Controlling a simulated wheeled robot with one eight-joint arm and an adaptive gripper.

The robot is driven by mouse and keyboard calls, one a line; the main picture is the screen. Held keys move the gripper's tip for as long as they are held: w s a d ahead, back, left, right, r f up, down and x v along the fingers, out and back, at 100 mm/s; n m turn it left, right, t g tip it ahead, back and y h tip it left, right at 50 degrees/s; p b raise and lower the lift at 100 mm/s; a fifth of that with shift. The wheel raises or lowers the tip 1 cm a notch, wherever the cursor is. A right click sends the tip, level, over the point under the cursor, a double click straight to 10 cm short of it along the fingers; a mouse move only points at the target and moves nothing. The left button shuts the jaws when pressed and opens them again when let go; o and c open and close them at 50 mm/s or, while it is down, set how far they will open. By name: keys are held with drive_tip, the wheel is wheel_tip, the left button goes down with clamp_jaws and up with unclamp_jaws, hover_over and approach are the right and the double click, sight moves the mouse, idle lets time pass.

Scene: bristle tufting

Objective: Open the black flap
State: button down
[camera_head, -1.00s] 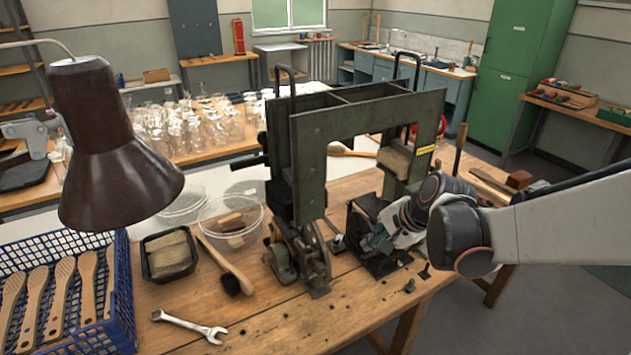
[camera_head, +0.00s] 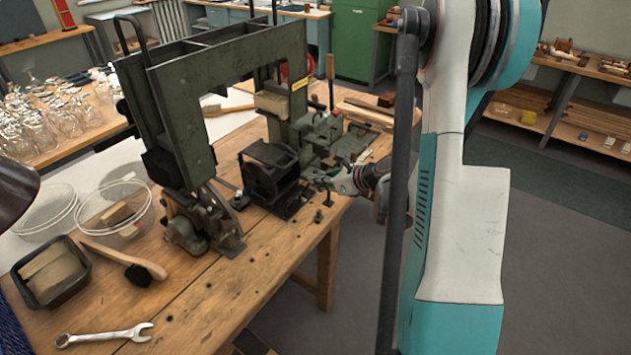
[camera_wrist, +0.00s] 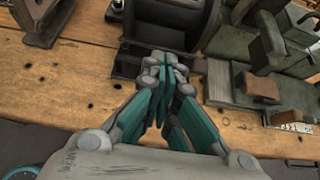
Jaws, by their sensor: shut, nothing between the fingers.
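I cannot tell for sure whether this panel is the black flap. In the wrist view, a black part (camera_wrist: 178,12) with a dark base lies just beyond my fingertips. My gripper (camera_head: 322,178) is low over the bench, to the right of the dark part. In the wrist view my gripper (camera_wrist: 165,68) has its teal fingers shut together with nothing between them. I cannot tell whether the fingertips touch the base.
The green machine frame (camera_head: 230,90) towers over the workbench (camera_head: 215,300).

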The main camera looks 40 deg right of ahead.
drive_tip(key=shift+w+a+f+b, duration=0.1)
drive_tip(key=shift+w+a+b, duration=0.35)
drive_tip(key=shift+w, duration=0.7)
drive_tip(key=shift+w+a+r+b, duration=0.1)
drive_tip(key=shift+w+a+b, duration=0.35)
drive_tip(key=shift+w, duration=0.75)
drive_tip(key=shift+w+a+f+b, duration=0.1)
drive_tip(key=shift+w+a+b, duration=0.35)
drive_tip(key=shift+w, duration=0.7)
drive_tip(key=w+r+g+h+p, duration=0.1)
drive_tip(key=w+r+g+p, duration=0.1)
drive_tip(key=r+p, duration=0.4)
drive_tip(key=w+a+r+g+h+p, duration=0.1)
drive_tip(key=w+r+g+p, duration=0.2)
drive_tip(key=r+g+p, duration=0.2)
drive_tip(key=shift+a+r+h+p, duration=0.35)
drive_tip(key=shift+r+p, duration=0.95)
drive_tip(key=shift+r, duration=0.7)
